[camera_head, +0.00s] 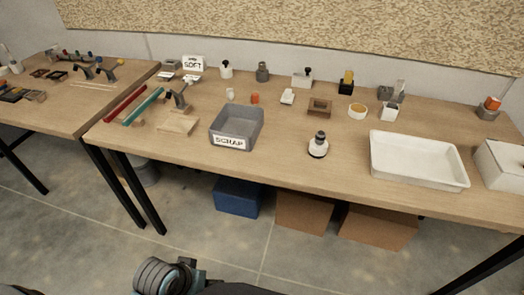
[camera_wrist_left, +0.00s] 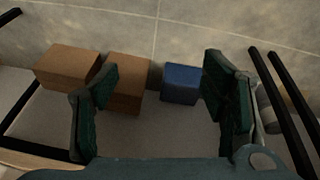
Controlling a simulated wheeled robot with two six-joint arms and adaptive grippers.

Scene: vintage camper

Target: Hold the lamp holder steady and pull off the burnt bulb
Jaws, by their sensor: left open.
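A small round holder with a white base and a dark bulb-like top (camera_head: 318,145) stands upright on the workbench, left of the white tray; I take it for the lamp holder with the burnt bulb, though it is small here. My left gripper (camera_wrist_left: 160,82) is open and empty in the left wrist view, with its two dark green fingers wide apart. It points at the floor and boxes, away from the holder, which is not in that view. My right gripper is in neither view.
A grey SCRAP bin (camera_head: 236,128) stands left of the holder, a white tray (camera_head: 418,160) right of it. Small items stand behind. The bench (camera_head: 280,172) is clear around the holder. A blue box (camera_head: 238,197) and cardboard boxes (camera_head: 304,211) lie below.

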